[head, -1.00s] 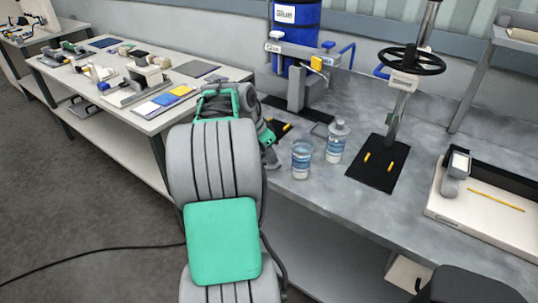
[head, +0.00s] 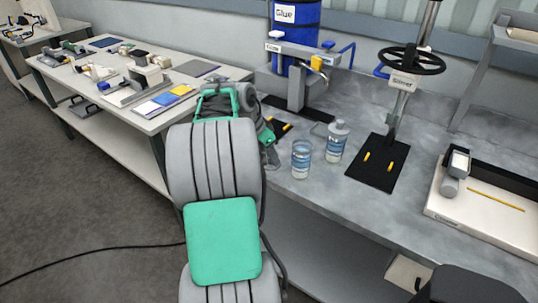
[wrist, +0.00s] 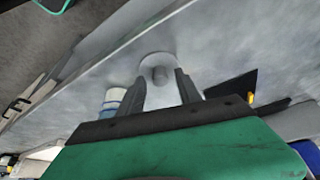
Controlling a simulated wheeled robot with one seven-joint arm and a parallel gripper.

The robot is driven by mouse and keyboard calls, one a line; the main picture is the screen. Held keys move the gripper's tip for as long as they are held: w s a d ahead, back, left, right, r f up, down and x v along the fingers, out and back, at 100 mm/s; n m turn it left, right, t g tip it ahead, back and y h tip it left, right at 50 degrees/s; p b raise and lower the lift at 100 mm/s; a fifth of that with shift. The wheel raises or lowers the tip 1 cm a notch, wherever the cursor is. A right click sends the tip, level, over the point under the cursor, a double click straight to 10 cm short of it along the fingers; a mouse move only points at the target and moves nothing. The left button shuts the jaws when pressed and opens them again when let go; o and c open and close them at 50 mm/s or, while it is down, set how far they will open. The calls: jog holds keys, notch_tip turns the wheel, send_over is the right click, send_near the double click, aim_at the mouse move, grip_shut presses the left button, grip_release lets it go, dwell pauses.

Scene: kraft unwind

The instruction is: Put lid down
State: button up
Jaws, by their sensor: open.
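A pale round lid (wrist: 150,60) with a small grey knob lies flat on the grey bench in the wrist view. My gripper (wrist: 160,77) is open over it, one finger on each side of the knob; I cannot tell whether they touch it. In the head view my gripper (head: 271,160) is low at the bench, left of the jars, and the lid is hidden there. An open clear jar with a blue label (head: 301,160) stands just right of my gripper. A similar jar with a grey lid on it (head: 337,142) stands behind it to the right.
A hand-wheel press (head: 401,75) over a black mat (head: 375,178) stands to the right. A white tray (head: 460,208) lies further right. A glue stand (head: 296,85) with a blue drum (head: 305,40) is behind. A cluttered white table (head: 140,118) is at left.

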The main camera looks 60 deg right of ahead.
jog(key=p+v, duration=0.1)
jog(key=v, duration=1.1)
jog(key=w+a+f+n+t, duration=0.25)
jog(key=w+a+n, duration=0.7)
jog(key=a, duration=0.55)
jog(key=a+f+n+t+y, duration=0.1)
jog(key=a+n, duration=0.3)
jog(key=a, duration=0.6)
jog(key=s+a+f+n+y, duration=0.1)
jog(key=a+f+n, duration=0.3)
jog(key=a, duration=0.6)
jog(key=s+a+f+n+t+y, duration=0.1)
jog(key=a+f+n, duration=0.1)
jog(key=a+n, duration=0.4)
jog(key=a, duration=0.4)
jog(key=shift+f+t+y, duration=0.35)
jog(key=shift+f+y, duration=0.05)
